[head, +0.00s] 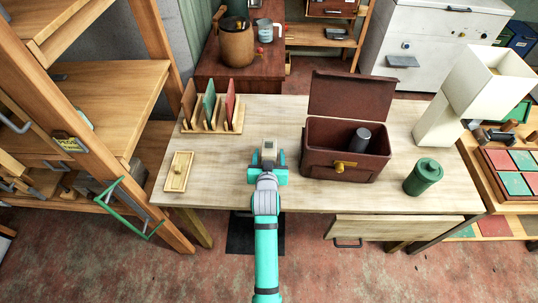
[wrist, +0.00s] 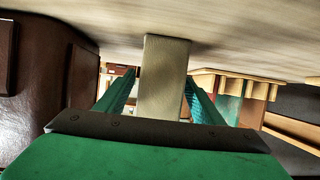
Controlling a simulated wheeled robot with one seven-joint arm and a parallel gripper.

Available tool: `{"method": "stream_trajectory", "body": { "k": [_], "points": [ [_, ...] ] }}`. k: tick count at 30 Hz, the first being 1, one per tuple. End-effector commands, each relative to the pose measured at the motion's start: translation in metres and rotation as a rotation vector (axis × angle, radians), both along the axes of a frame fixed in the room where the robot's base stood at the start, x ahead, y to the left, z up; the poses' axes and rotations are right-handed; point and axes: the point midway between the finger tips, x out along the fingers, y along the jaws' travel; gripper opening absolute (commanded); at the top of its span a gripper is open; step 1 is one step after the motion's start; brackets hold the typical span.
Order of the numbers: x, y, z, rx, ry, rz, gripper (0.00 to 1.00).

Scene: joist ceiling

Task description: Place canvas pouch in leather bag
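The canvas pouch (head: 269,147) is a small beige block-like thing on the table, at the front middle. In the wrist view the pouch (wrist: 163,80) stands between my two teal fingers. My gripper (head: 268,159) is open around it, with a gap showing on the left side in the wrist view; contact on the right side is hard to tell. The leather bag (head: 325,165) is dark brown, with its lid raised and a brass clasp in front. It stands right of my gripper, and a dark cylinder (head: 360,139) shows in its opening. The bag also fills the left of the wrist view (wrist: 30,80).
A wooden rack (head: 225,128) with upright coloured panels stands at the back left of the table (head: 225,185). A small wooden tray (head: 179,171) lies at the left. A green canister (head: 423,177) and a cream lamp-like form (head: 440,122) stand right of the bag.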

Motion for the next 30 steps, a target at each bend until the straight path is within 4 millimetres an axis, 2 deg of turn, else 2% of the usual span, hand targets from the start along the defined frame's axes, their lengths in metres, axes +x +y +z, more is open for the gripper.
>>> {"method": "stream_trajectory", "body": {
  "k": [3, 7, 19, 27, 30],
  "points": [
    [0.0, 0.0, 0.003, 0.0, -0.001, 0.0, 0.62],
    [-0.012, 0.0, 0.008, 0.0, -0.001, 0.0, 0.62],
    [-0.083, 0.0, 0.037, 0.0, 0.001, 0.0, 0.62],
    [-0.109, 0.0, 0.048, 0.0, 0.0, 0.0, 0.62],
    [-0.118, 0.0, 0.044, 0.0, 0.0, 0.001, 0.62]
  ]
}}
